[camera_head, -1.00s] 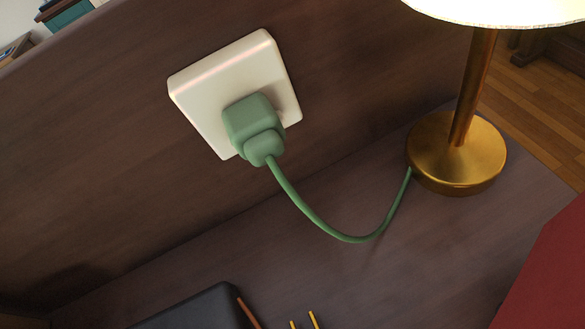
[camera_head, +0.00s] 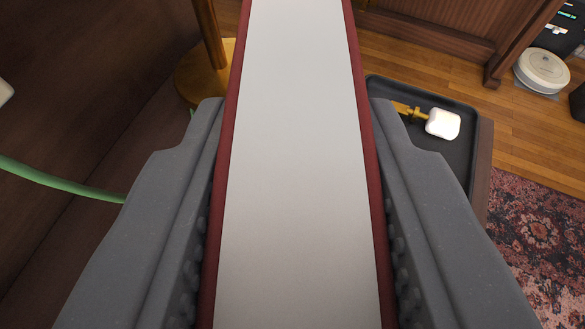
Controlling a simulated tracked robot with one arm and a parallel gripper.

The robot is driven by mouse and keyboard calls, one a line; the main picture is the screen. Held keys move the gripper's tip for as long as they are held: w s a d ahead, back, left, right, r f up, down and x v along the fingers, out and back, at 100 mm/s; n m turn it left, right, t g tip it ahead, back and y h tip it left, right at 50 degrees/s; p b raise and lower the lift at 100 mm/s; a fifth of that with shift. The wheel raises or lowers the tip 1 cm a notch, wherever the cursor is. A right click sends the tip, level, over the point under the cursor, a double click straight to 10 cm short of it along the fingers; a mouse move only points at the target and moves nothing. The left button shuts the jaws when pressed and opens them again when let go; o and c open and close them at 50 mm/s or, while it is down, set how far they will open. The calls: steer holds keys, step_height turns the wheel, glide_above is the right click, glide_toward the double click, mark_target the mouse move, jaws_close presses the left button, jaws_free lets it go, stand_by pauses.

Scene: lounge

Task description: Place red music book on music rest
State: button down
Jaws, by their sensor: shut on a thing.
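The red music book (camera_head: 232,110) stands on edge between the grey fingers of my gripper (camera_head: 295,150). Its pale page block faces me, with a red cover on each side. My gripper is shut on it, one finger against each cover. The book fills the middle of the view and hides what lies behind it. I cannot see the music rest.
A brass lamp base (camera_head: 200,72) stands close to the left of the book. A green cord (camera_head: 65,184) runs at the left. A dark tray (camera_head: 455,155) with a white-headed item (camera_head: 442,123) lies right. Beyond are wooden floor, a patterned rug (camera_head: 535,230) and a white round device (camera_head: 542,71).

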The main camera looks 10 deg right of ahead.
steer(key=c, duration=1.1)
jaws_free()
steer(key=shift+s+a+r, duration=0.15)
steer(key=shift+s+r, duration=0.1)
steer(key=shift+s, duration=0.2)
steer(key=shift+b+v, duration=1.35)
steer(key=shift+v, duration=4.1)
